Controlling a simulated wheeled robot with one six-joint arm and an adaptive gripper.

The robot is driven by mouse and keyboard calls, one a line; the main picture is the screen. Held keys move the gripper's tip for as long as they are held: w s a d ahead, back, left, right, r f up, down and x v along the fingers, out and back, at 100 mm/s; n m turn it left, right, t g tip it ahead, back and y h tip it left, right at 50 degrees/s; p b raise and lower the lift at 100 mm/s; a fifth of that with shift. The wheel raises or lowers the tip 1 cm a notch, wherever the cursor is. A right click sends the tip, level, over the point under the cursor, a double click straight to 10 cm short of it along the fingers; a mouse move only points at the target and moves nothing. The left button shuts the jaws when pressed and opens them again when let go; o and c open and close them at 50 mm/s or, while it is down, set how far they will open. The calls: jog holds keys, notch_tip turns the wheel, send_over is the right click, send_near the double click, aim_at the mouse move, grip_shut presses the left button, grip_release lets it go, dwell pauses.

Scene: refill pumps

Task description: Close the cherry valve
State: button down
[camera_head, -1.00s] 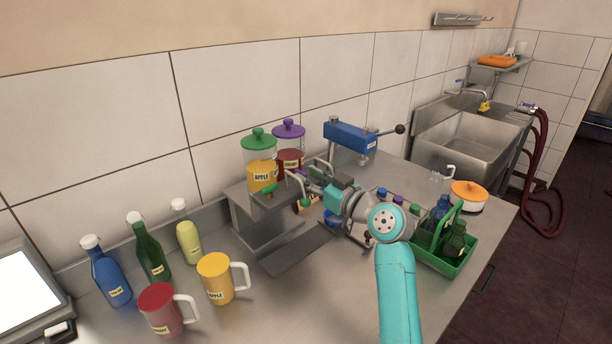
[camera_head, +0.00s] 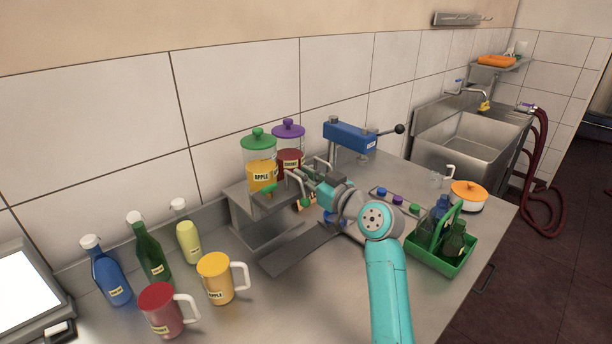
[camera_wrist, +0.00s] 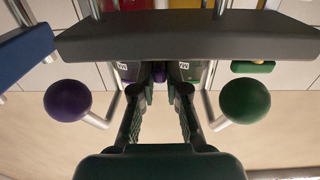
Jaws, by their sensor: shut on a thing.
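The cherry dispenser (camera_head: 290,160) is a clear jar of red liquid with a purple lid, at the back of a metal stand. Its small purple valve handle (camera_wrist: 159,74) shows between my fingertips in the wrist view, partly hidden by them. My gripper (camera_wrist: 160,80) is shut on this handle. In the head view my gripper (camera_head: 312,175) is in front of the red jar, and its fingertips are hard to make out. The apple dispenser (camera_head: 261,177), yellow with a green lid, stands beside the cherry one. Its green valve handle (camera_wrist: 252,66) is apart from my fingers.
A purple ball knob (camera_wrist: 68,100) and a green ball knob (camera_wrist: 245,100) flank my fingers closely. A blue press (camera_head: 350,137) stands behind right. A red mug (camera_head: 164,309), a yellow mug (camera_head: 216,279) and bottles are at left. A green bottle carrier (camera_head: 447,262) is at right.

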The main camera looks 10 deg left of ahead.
jog(key=shift+m+t+h, duration=0.5)
jog(key=shift+t, duration=0.1)
jog(key=c, duration=1.2)
grip_release()
jog(key=shift+r, duration=0.1)
notch_tip(320, 180, up, 10)
jog(key=shift+f, duration=0.1)
